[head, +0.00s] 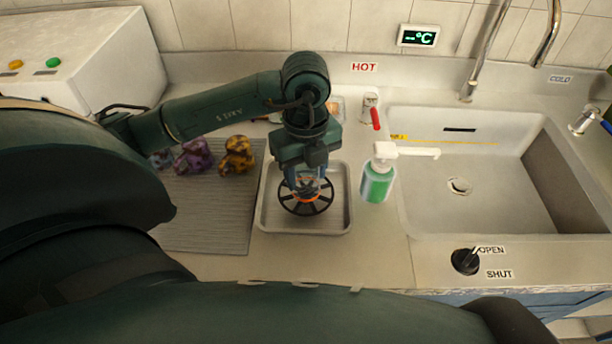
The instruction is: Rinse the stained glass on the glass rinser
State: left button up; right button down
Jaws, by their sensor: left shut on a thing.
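The glass rinser (306,206), a dark spoked ring with an orange glow at its middle, sits in a shallow grey metal tray (342,222) on the counter. My left gripper (307,183) points down over the rinser and is shut on the glass (312,184). The glass is small and clear, mostly hidden between the fingers. It is right over the middle of the rinser; I cannot tell whether it touches it. No stain can be made out on it. My right gripper is not in view.
A green soap bottle (378,184) with a white pump stands close right of the tray. Right of that is a sink (470,205) with a black OPEN/SHUT knob (465,261) in front. A red-handled tap (372,112) stands behind.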

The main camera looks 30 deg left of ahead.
pick_arm(q)
jog(key=shift+r+p, duration=0.85)
jog(key=shift+r, duration=0.7)
jog(key=shift+r+p, duration=1.95)
jog(key=shift+r, duration=0.3)
